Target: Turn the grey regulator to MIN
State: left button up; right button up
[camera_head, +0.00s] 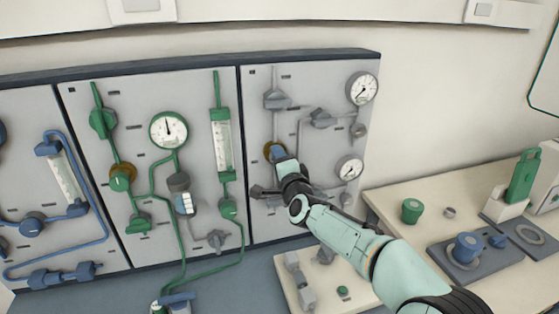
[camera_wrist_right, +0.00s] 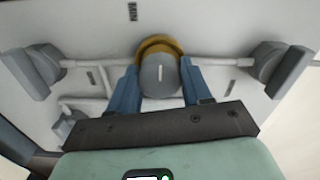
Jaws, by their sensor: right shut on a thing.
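The grey regulator (camera_wrist_right: 158,86) is a round grey knob with a brass-coloured collar (camera_wrist_right: 157,44) behind it, on the right-hand grey panel. Its short pale mark stands about upright in the right wrist view. A MIN label (camera_wrist_right: 132,12) is on the panel above it and slightly left. My right gripper (camera_wrist_right: 160,74) is shut on the knob, with one blue finger on each side. In the head view my right gripper (camera_head: 281,157) covers most of the knob, and part of the collar (camera_head: 274,148) shows. My left gripper is not in view.
Grey valves flank the knob, left (camera_wrist_right: 36,70) and right (camera_wrist_right: 267,65). Two gauges (camera_head: 361,88) (camera_head: 349,168) are on the panel's right side. A green-piped panel (camera_head: 150,205) is to the left. A bench (camera_head: 400,187) with green and blue items stands right.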

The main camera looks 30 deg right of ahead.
dwell(0.4)
jog(key=o, duration=1.1)
jog(key=shift+c, duration=0.2)
jog(key=v, duration=1.3)
jog(key=shift+s+b, duration=0.2)
jog(key=shift+b, duration=0.1)
jog(key=shift+f, duration=0.1)
